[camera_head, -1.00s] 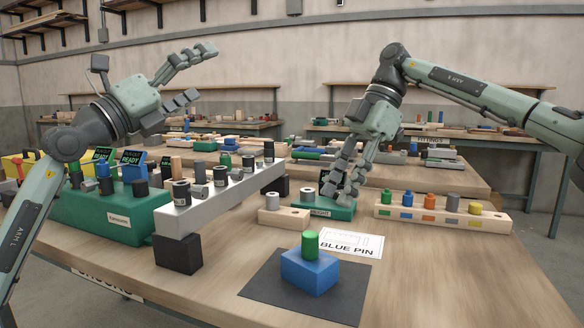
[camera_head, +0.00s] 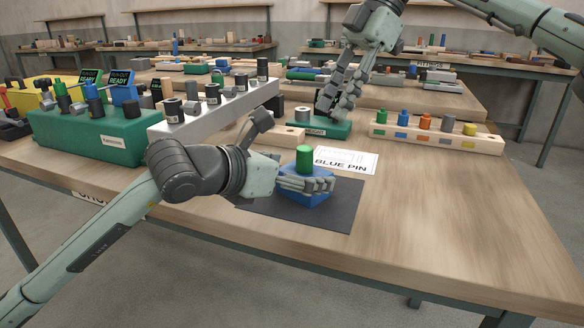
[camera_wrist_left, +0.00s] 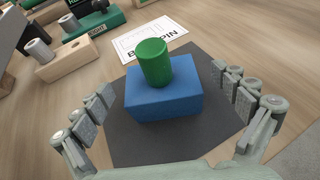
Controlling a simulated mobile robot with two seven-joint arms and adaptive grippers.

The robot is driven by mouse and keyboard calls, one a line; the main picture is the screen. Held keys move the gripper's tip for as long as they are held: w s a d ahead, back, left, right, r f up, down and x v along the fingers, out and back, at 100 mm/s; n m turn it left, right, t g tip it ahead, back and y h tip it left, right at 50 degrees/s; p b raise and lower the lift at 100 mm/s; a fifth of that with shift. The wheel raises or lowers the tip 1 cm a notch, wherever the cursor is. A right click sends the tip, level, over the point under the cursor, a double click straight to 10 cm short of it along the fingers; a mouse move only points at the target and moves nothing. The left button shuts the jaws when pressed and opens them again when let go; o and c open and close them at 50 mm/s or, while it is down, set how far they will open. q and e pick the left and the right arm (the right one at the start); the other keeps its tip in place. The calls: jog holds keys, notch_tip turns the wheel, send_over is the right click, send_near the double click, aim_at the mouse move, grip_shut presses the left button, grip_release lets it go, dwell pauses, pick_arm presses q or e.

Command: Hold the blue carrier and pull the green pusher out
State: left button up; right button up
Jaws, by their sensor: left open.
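The blue carrier (camera_head: 305,192) is a block on a dark mat (camera_head: 338,214) near the table's front. The green pusher (camera_head: 304,158) stands upright out of its top. In the left wrist view the carrier (camera_wrist_left: 165,98) and pusher (camera_wrist_left: 154,62) sit between the spread fingers. My left gripper (camera_head: 300,184) is open around the carrier, and its fingers partly hide the carrier in the head view. In the left wrist view, gaps show between the fingers and the carrier's sides. My right gripper (camera_head: 342,108) is above the green block (camera_head: 318,130); its opening is unclear.
A paper reading "BLUE PIN" (camera_head: 346,160) lies behind the mat. A wooden rack of coloured pegs (camera_head: 436,139) is at the right. A grey bar with dark cylinders (camera_head: 214,115) and a green box (camera_head: 92,143) stand at the left. The table's right front is clear.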

aim_at(318, 174)
pick_arm(q)
jog(key=x, duration=0.5)
jog(key=shift+w+d+f, duration=0.15)
jog(key=shift+w+d, duration=0.1)
jog(key=shift+w, duration=0.05)
jog(key=shift+c, duration=0.2)
jog(key=c, duration=1.4)
jog(key=o, duration=0.8)
jog(key=shift+f, duration=0.1)
jog(key=c, duration=0.8)
jog(key=shift+s+f, duration=0.1)
jog(key=shift+f, duration=0.05)
